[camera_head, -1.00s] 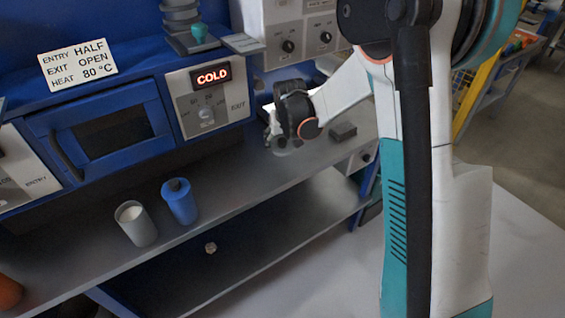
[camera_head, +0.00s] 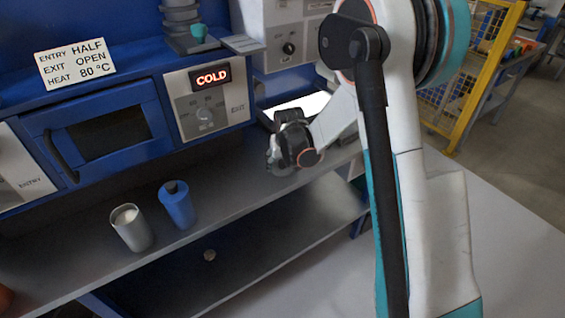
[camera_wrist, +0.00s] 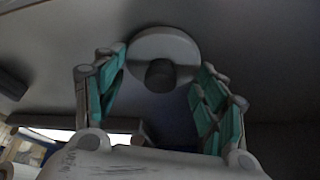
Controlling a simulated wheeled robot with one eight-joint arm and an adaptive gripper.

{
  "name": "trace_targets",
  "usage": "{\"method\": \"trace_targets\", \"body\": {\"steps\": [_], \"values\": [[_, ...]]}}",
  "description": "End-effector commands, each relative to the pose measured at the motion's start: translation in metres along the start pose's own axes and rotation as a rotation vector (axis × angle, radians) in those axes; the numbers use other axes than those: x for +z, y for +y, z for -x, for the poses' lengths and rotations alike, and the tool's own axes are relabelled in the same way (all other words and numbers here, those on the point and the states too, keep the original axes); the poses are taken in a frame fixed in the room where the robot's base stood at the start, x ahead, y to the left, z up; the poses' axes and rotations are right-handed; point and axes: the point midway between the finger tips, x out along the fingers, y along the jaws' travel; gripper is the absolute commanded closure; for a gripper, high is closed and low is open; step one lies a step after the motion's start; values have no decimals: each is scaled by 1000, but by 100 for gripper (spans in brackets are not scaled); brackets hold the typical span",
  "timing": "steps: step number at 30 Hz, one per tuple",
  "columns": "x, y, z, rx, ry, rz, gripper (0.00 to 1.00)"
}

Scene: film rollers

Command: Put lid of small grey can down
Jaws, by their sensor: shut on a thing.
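The lid (camera_wrist: 165,42) is a pale grey disc with a dark round knob (camera_wrist: 160,76), seen between my two fingers in the wrist view. My gripper (camera_head: 274,156) is shut on this lid, low over the right part of the grey shelf. I cannot tell whether the lid touches the shelf. The teal-padded fingers (camera_wrist: 160,98) stand on either side of it. The small grey can (camera_head: 134,234) stands upright and uncovered at the shelf's left, with pale contents at its mouth. It is well apart from my gripper.
A blue can (camera_head: 178,207) with a dark knob on top stands just right of the grey can. The shelf (camera_head: 225,196) is clear between the blue can and my gripper. Blue machine fronts with a "COLD" display (camera_head: 211,76) rise behind.

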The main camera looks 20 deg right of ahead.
Motion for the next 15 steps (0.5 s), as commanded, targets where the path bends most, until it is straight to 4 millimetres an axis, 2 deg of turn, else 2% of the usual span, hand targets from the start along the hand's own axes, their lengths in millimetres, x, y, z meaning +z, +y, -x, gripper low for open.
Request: {"method": "trace_targets", "body": {"steps": [1,2,4,15], "values": [[1,0,-3,0,0,0,58],[1,0,-3,0,0,0,32],[1,0,-2,0,0,0,17],[1,0,-1,0,0,0,15]]}}
